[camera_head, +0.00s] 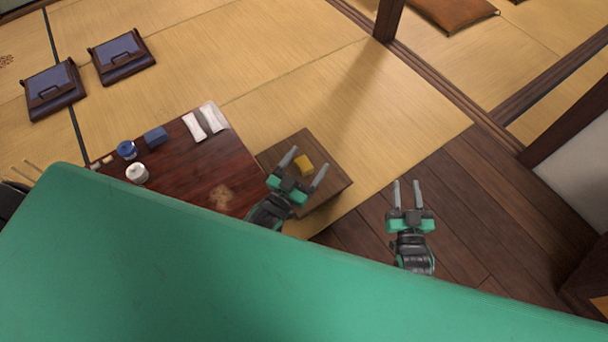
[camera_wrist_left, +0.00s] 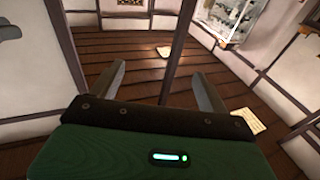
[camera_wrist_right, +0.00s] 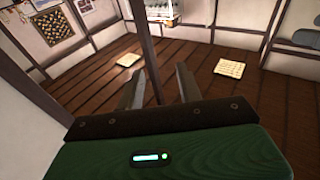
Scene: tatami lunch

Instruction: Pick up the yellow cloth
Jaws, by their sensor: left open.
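A small yellow folded cloth (camera_head: 303,165) lies on a small square wooden table (camera_head: 328,184) in the head view. My left gripper (camera_head: 305,161) is open, and in the head view its two fingers appear on either side of the cloth. How high it is above the cloth I cannot tell. The cloth is not recognisable in either wrist view. The left wrist view shows the same gripper (camera_wrist_left: 160,82) with its fingers apart and nothing between them. My right gripper (camera_head: 406,183) is over the dark plank floor, its fingers parted and empty; it also shows in the right wrist view (camera_wrist_right: 157,80).
A dark red low table (camera_head: 185,172) stands to the left, with white rolled towels (camera_head: 203,121), a blue box (camera_head: 156,137), a blue cup (camera_head: 127,150) and a white pot (camera_head: 137,174). A large green surface (camera_head: 200,270) fills the front.

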